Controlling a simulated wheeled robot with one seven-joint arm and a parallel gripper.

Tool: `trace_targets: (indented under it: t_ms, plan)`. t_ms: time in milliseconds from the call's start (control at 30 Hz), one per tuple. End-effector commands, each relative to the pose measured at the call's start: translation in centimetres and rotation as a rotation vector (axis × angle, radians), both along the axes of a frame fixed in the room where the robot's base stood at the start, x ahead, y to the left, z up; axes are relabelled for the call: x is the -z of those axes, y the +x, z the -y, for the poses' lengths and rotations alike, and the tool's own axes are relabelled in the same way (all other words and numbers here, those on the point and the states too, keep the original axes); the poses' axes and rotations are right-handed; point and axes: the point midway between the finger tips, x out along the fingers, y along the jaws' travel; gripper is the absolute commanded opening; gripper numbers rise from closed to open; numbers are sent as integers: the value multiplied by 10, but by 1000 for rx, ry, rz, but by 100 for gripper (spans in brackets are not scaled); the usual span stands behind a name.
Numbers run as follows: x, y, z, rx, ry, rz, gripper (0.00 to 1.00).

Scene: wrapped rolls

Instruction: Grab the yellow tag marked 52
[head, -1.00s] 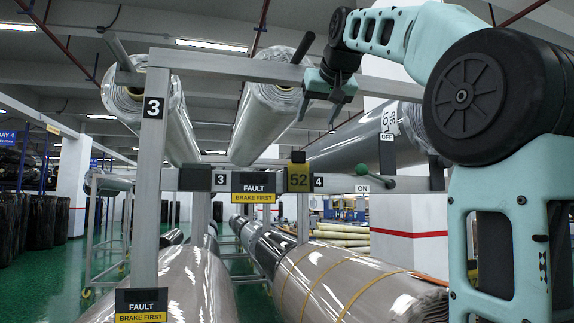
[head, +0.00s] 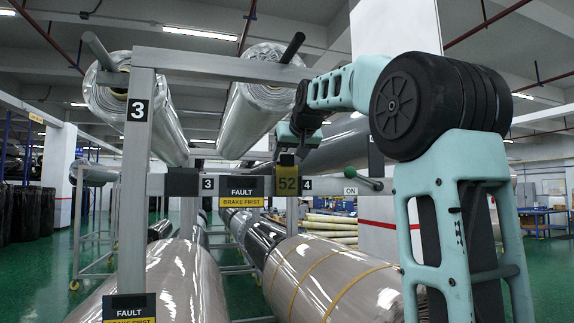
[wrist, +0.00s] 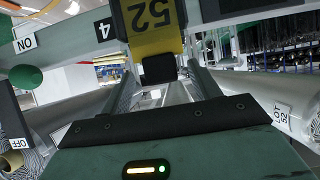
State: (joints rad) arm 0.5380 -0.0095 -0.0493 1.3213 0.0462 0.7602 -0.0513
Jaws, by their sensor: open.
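The yellow tag marked 52 (head: 287,181) hangs upright on the rack's grey crossbar in the head view, between the signs 3 and 4. It has a dark top part. In the wrist view the tag (wrist: 153,38) appears upside down near the top edge, its black end (wrist: 158,68) toward me. My gripper (head: 287,153) is just above the tag in the head view, pointing down. In the wrist view my gripper (wrist: 160,72) has its fingers apart, one on each side of the black end. I cannot tell whether they touch it.
A FAULT BRAKE FIRST sign (head: 241,193) sits just left of the tag. A green-knobbed lever (head: 355,174) sticks out at the right, by the ON label (head: 351,190). Wrapped rolls (head: 262,100) lie above and a large roll (head: 325,278) below.

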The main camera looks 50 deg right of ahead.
Motion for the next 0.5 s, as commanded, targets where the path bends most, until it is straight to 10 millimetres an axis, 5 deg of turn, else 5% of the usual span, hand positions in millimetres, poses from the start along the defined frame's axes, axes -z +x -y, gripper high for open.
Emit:
trace_targets:
  t_ms: [200, 467, 500]
  plan:
    - [10, 20, 11, -1, 1, -1, 62]
    - [13, 22, 12, -1, 0, 1, 62]
    - [13, 22, 12, -1, 0, 1, 53]
